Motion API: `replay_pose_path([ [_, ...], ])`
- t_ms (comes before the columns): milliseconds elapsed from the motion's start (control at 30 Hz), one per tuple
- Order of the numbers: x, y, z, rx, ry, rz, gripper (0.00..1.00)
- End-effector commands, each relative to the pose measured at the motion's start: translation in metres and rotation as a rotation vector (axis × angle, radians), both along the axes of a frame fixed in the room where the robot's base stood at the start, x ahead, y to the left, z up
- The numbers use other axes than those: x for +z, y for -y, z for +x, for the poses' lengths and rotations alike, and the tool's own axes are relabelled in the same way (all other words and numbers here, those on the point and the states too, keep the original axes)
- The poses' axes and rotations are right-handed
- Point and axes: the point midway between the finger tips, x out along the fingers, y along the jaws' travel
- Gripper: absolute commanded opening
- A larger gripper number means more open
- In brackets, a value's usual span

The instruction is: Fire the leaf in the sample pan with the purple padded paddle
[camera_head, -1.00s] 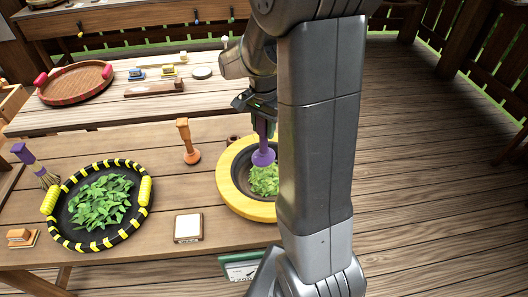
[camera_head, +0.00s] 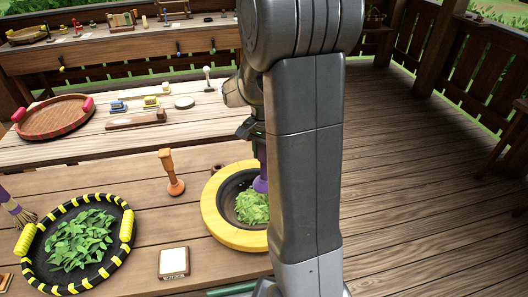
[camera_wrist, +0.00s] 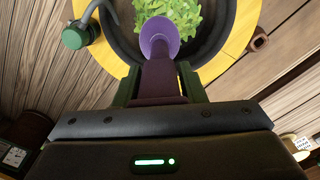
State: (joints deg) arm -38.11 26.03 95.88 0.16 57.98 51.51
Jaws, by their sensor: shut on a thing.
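The purple padded paddle (camera_wrist: 160,45) is in my gripper (camera_wrist: 158,85), which is shut on its dark handle. In the head view the paddle's purple part (camera_head: 260,184) shows only in part, because my arm hides the rest and most of the gripper. The sample pan is a dark bowl with a wide yellow rim (camera_head: 212,215). Green leaf (camera_head: 252,208) lies in a heap in it, and it also shows in the wrist view (camera_wrist: 172,14). The paddle's padded end is over the pan, close to the leaf; I cannot tell whether it touches.
A black-and-yellow round tray (camera_head: 122,250) of green leaves stands at left. An orange pestle-shaped tool (camera_head: 172,174) stands behind the pan's left side. A white-topped square block (camera_head: 173,262) lies in front. A purple-handled brush (camera_head: 14,208) is at the left edge. A green knobbed thing (camera_wrist: 76,36) is beside the pan.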

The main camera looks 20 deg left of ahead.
Motion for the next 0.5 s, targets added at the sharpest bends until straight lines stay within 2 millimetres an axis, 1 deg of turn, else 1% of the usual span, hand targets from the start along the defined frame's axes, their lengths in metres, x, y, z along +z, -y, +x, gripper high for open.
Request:
replay_pose_path([
  [33,-0.013,0.0,0.0,0.0,0.0,0.0,0.0],
  [500,-0.078,0.0,0.0,0.0,0.0,0.0,0.0],
])
